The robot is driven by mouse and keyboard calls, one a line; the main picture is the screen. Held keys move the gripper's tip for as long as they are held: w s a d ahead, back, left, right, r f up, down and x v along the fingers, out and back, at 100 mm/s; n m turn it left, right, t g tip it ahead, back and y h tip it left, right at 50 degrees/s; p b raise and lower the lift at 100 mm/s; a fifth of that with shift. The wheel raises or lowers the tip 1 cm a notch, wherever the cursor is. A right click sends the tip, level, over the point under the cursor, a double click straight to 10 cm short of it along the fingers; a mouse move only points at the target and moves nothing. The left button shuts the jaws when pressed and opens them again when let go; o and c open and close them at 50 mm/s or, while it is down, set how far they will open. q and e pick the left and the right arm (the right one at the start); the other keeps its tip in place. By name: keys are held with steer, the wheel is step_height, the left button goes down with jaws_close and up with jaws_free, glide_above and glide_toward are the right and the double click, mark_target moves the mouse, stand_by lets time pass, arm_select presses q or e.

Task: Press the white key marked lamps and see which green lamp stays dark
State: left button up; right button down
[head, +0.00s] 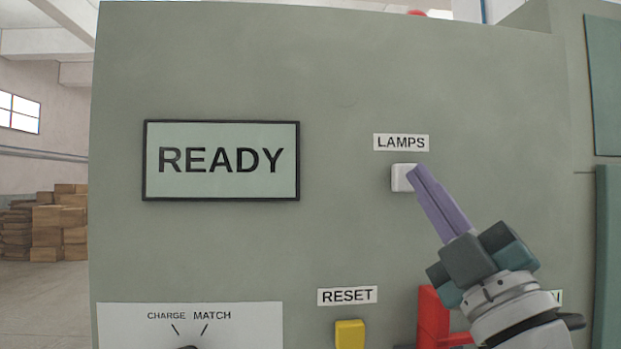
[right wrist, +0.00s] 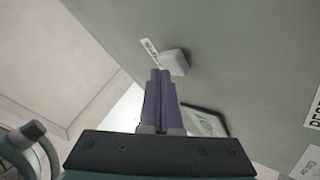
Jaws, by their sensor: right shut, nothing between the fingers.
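The white key (head: 402,178) sits on the grey-green panel under a label reading LAMPS (head: 401,143). My right gripper (head: 418,172) is shut and empty, its purple fingertips at the right edge of the key in the head view. In the right wrist view the fingertips (right wrist: 160,73) are close beside the white key (right wrist: 175,62); I cannot tell whether they touch it. No green lamps show in either view. My left gripper is not in view.
A display (head: 221,160) on the panel reads READY. Below are a yellow key (head: 350,334) under a RESET label, a red part (head: 431,318) partly behind my right arm, and a white plate (head: 230,318) marked CHARGE and MATCH. Boxes (head: 60,225) are stacked far left.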

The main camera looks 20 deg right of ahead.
steer(key=shift+w+d, duration=0.1)
steer(key=shift+w, duration=0.3)
stand_by(0.6)
steer(key=shift+s+a+p, duration=0.2)
steer(key=shift+s+p, duration=0.15)
steer(key=shift+s, duration=0.5)
steer(key=s+p, duration=0.1)
steer(key=s, duration=0.1)
steer(key=s+a+p, duration=0.1)
steer(key=s, duration=0.1)
steer(key=shift+s+a, duration=0.1)
steer(key=shift+s, duration=0.3)
stand_by(0.6)
